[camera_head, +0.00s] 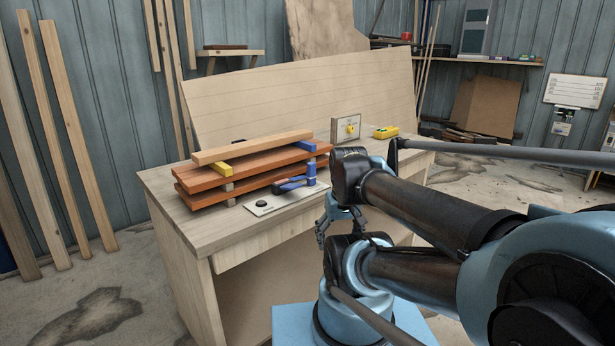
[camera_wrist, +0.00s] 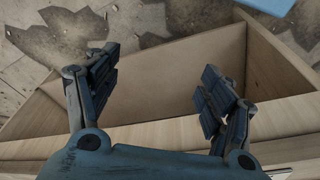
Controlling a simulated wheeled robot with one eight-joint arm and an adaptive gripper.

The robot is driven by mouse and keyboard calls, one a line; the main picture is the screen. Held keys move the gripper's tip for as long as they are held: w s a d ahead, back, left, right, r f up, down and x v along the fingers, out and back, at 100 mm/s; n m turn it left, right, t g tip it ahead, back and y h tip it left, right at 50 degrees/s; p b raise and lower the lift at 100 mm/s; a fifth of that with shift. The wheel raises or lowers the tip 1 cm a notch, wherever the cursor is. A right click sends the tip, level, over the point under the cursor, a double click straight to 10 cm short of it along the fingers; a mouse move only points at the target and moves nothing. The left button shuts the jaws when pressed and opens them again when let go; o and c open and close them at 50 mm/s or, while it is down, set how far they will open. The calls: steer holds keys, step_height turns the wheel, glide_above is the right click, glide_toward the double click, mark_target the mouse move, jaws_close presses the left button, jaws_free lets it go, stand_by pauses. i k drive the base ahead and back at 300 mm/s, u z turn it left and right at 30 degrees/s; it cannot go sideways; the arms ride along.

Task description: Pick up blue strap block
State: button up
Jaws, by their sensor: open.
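A small blue block (camera_head: 306,146) sits near the right end of a stack of reddish-brown boards (camera_head: 255,168) on the workbench, beside the end of a pale wood bar. A blue tool (camera_head: 308,173), like a mallet, with a dark handle lies in front of the stack, on or by a white plate. My gripper (camera_head: 338,224) is in front of the bench's front edge, to the right of and below the stack. In the wrist view its fingers (camera_wrist: 160,88) are wide apart with nothing between them. No blue block shows in the wrist view.
A yellow block (camera_head: 219,168) lies under the bar's left end. The white plate (camera_head: 262,206) lies near the bench's front edge. A framed panel with a yellow knob (camera_head: 350,128) and a yellow device (camera_head: 386,132) stand at the back right. The bench top (camera_head: 170,205) is bare at front left.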

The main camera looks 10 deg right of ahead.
mark_target(311, 176)
steer(key=z, duration=0.85)
steer(key=k, duration=0.85)
steer(key=u, duration=0.25)
steer(key=i, duration=0.5)
